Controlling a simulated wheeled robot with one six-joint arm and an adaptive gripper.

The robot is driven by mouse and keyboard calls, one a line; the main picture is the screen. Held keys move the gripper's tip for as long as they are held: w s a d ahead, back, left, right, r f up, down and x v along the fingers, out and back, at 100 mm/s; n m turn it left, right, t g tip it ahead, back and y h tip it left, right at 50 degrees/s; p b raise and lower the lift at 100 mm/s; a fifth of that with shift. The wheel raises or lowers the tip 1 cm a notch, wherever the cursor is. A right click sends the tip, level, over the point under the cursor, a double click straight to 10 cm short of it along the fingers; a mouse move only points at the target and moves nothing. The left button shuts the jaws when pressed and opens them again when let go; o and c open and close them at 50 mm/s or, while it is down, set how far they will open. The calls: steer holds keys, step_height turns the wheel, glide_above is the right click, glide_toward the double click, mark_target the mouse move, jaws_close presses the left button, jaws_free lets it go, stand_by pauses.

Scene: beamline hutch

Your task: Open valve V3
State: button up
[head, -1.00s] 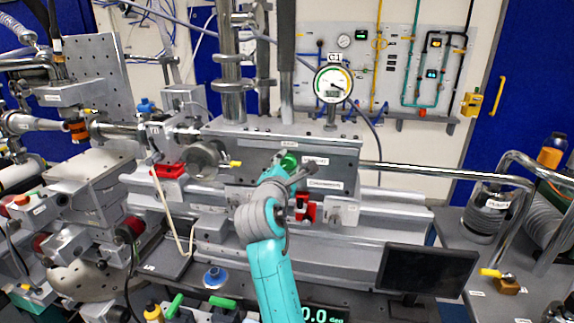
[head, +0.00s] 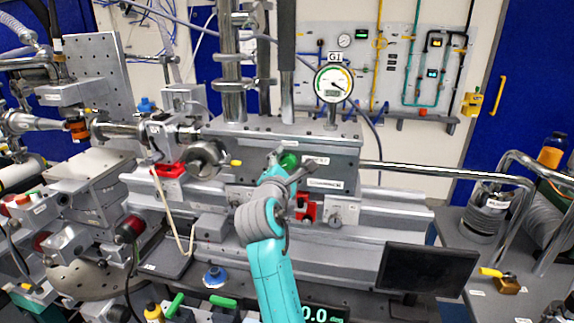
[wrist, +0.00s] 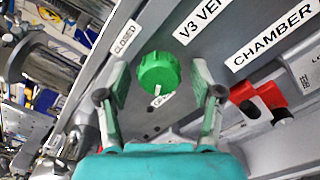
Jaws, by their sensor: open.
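The green round knob of valve V3 (wrist: 159,73) is on the grey front face of the chamber block. It also shows, partly covered by my gripper, in the head view (head: 289,160). A "V3" label sits to its upper right and a "CLOSED" label to its upper left in the wrist view. A small white mark is at the knob's lower edge, near another small label I cannot read surely. My gripper (wrist: 160,95) is open, one finger on each side of the knob in the picture. I cannot tell whether either finger touches it. In the head view my gripper (head: 290,170) is in front of the block.
A red clamp-like part (wrist: 257,95) is close to the right finger in the wrist view. A round gauge G1 (head: 333,84) stands above the block. A steel handwheel (head: 207,158) is left of the gripper, and a dark monitor (head: 427,269) at lower right.

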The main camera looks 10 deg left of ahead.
steer(key=shift+s, duration=0.15)
steer(key=s, duration=1.1)
steer(key=shift+s+a, duration=0.2)
steer(key=shift+s, duration=0.15)
